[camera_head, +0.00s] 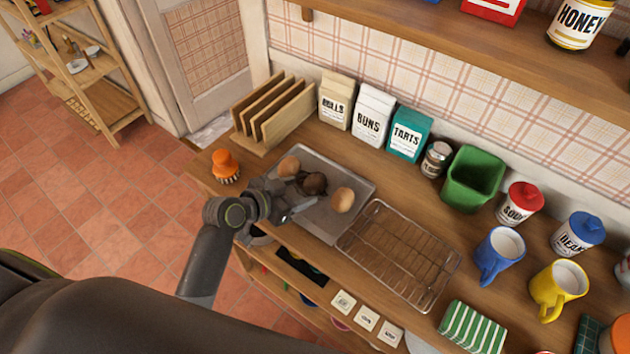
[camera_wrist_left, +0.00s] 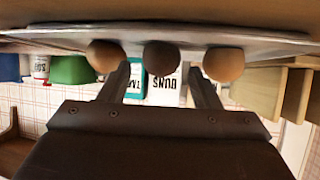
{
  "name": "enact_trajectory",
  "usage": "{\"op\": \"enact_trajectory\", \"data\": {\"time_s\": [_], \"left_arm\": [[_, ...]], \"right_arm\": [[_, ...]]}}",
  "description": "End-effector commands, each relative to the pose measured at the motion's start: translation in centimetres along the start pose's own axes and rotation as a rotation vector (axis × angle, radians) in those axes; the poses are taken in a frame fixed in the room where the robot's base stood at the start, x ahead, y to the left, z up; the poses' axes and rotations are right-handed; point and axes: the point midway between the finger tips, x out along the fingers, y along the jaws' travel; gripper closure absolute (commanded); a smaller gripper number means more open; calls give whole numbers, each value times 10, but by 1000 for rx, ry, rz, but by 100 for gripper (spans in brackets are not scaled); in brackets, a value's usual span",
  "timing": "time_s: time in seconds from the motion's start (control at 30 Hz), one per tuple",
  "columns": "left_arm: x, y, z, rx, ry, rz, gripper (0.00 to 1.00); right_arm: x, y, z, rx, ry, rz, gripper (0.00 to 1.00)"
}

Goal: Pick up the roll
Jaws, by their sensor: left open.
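Three rolls lie in a row on a grey metal tray (camera_head: 329,217) on the wooden counter. A light brown roll (camera_head: 289,166) is at the left, a dark brown roll (camera_head: 314,183) in the middle, and another light brown roll (camera_head: 342,200) at the right. My left gripper (camera_head: 295,197) is open and low over the tray's near left part, close to the dark roll. In the left wrist view, which is upside down, the open fingers (camera_wrist_left: 160,72) point at the dark roll (camera_wrist_left: 162,55), with a light roll to each side. Nothing shows between the fingers. My right gripper is out of view.
An orange brush (camera_head: 226,164) stands left of the tray, and a wire rack (camera_head: 400,255) lies to its right. A wooden rack (camera_head: 272,112), cartons (camera_head: 372,115) and a green container (camera_head: 472,178) stand behind. Mugs (camera_head: 499,254) are at the right. A shelf overhangs the back.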

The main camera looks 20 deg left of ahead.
Motion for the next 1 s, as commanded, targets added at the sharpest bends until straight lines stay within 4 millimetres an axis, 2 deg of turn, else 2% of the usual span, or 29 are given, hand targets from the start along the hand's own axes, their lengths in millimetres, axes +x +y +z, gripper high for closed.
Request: {"op": "enact_trajectory", "data": {"time_s": [0.27,0.4,0.77,0.87,1.0], "left_arm": [[27,-3,-7,-2,-1,2,43],[43,-3,-6,-3,0,1,43],[51,-3,-4,-1,0,-1,43],[50,-3,-4,-1,0,-1,52],[50,-3,-4,-1,0,-1,70]], "right_arm": [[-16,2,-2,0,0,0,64],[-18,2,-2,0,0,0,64],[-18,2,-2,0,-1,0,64],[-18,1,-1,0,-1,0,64],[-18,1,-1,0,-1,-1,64]]}}
